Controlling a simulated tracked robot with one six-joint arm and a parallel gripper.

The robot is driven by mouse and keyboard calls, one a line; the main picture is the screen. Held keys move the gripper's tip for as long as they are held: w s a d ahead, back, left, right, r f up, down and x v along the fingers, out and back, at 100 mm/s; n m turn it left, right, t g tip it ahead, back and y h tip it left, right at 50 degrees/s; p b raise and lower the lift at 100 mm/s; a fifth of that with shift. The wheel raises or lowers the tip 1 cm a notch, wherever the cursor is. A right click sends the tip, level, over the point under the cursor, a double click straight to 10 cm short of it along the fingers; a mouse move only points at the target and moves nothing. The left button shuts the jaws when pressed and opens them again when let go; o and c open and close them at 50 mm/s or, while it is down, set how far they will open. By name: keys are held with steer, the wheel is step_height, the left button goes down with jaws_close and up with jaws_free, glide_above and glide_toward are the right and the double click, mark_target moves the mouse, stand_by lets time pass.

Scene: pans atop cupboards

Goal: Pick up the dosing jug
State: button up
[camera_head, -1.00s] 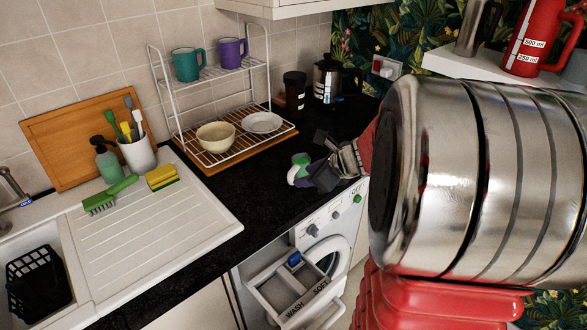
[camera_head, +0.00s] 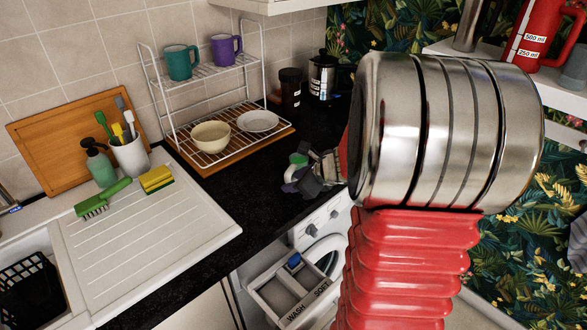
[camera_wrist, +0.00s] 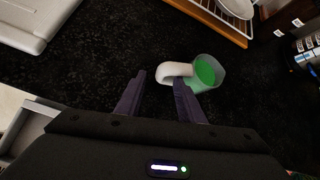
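The dosing jug, a small cup with green inside and a white handle, lies on the black worktop in the wrist view (camera_wrist: 207,73), its handle toward the left. It also shows partly in the head view (camera_head: 298,161), behind my gripper (camera_head: 305,183). In the wrist view my gripper (camera_wrist: 159,80) is open, with its two dark fingers apart. The right fingertip overlaps the jug's handle in the picture; I cannot tell whether it touches. Nothing is held between the fingers.
A washing machine with an open detergent drawer (camera_head: 290,292) is below the worktop edge. A wire rack (camera_head: 185,150) with mugs, a bowl and a plate stands behind. A white sink drainer (camera_head: 150,235) is at left. Bare worktop (camera_head: 230,195) lies between.

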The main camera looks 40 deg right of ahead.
steer(key=shift+x, duration=0.95)
jaws_close()
